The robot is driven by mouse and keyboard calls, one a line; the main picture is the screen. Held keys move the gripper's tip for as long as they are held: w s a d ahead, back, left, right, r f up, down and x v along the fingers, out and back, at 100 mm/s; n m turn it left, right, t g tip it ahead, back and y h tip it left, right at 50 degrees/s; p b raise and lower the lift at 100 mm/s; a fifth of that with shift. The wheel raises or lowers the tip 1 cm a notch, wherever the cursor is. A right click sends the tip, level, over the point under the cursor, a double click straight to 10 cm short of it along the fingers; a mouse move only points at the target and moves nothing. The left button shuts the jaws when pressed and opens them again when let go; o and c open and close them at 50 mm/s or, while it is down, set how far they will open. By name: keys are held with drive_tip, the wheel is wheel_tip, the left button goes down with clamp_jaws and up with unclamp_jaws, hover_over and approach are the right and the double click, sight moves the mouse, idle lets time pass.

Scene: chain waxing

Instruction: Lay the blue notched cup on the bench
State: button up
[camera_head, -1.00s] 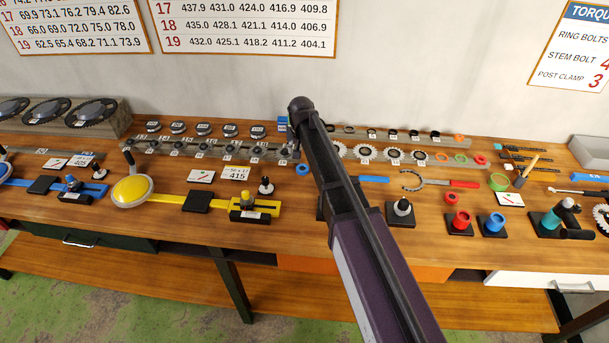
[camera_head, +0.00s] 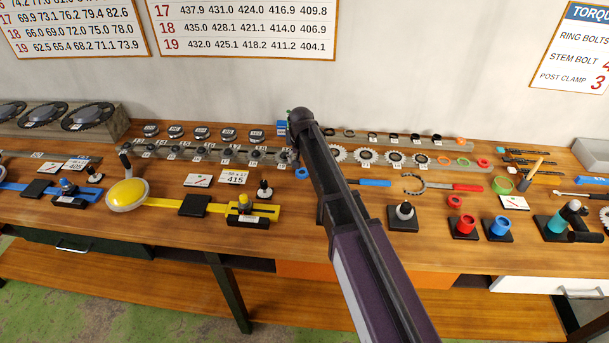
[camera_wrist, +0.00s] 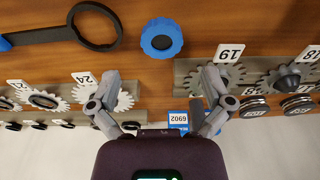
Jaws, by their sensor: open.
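The blue notched cup (camera_head: 302,173) lies on the bare bench wood, just left of my arm. In the wrist view the cup (camera_wrist: 161,38) is a blue ring with a notched rim and dark centre, flat on the wood. My gripper (camera_wrist: 160,79) is open and empty, with its fingers spread. In the wrist picture the cup lies above the fingertips, in line with the gap between them and not touching. In the head view my arm hides the fingers.
Sprocket rails (camera_head: 205,154) run along the back. A small blue 6902 label (camera_wrist: 178,118) shows between my fingers. A blue-handled ring tool (camera_wrist: 60,35) lies near the cup.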

sight(302, 172)
drive_tip(key=shift+w+a+f+b, duration=0.1)
drive_tip(key=shift+w+f+b, duration=0.05)
drive_tip(key=shift+f+b, duration=1.15)
drive_tip(key=shift+w+f+b, duration=0.1)
drive_tip(key=shift+f+b, duration=1.15)
drive_tip(key=shift+f, duration=0.05)
drive_tip(key=c, duration=1.3)
drive_tip(key=shift+o, duration=0.2)
drive_tip(key=shift+r, duration=0.15)
wheel_tip(302, 172, up, 10)
drive_tip(key=p, duration=1)
